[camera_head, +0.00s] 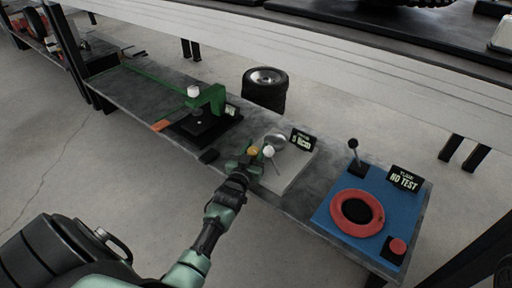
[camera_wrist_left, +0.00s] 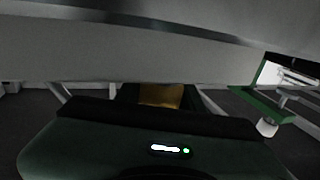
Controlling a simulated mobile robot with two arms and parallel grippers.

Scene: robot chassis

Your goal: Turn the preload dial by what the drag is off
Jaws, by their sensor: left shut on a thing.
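My left gripper (camera_head: 250,160) reaches over the bench to the left edge of a pale grey plate (camera_head: 288,172). It is shut on a small brass-orange knob (camera_head: 252,151), which I take to be the preload dial. The knob also shows between the fingers in the left wrist view (camera_wrist_left: 160,95). A white ball (camera_head: 268,151) and a silvery round part (camera_head: 277,140) sit just right of the gripper. A small black display (camera_head: 301,139) behind them shows a reading in Ncm; its digit is too small to be sure of. Dial marks cannot be made out. My right gripper is not in view.
A green press-like fixture (camera_head: 207,98) stands left on the grey bench (camera_head: 150,88). A blue board (camera_head: 340,222) with a red ring (camera_head: 357,212), lever and red button lies right, with a "NO TEST" sign (camera_head: 403,179).

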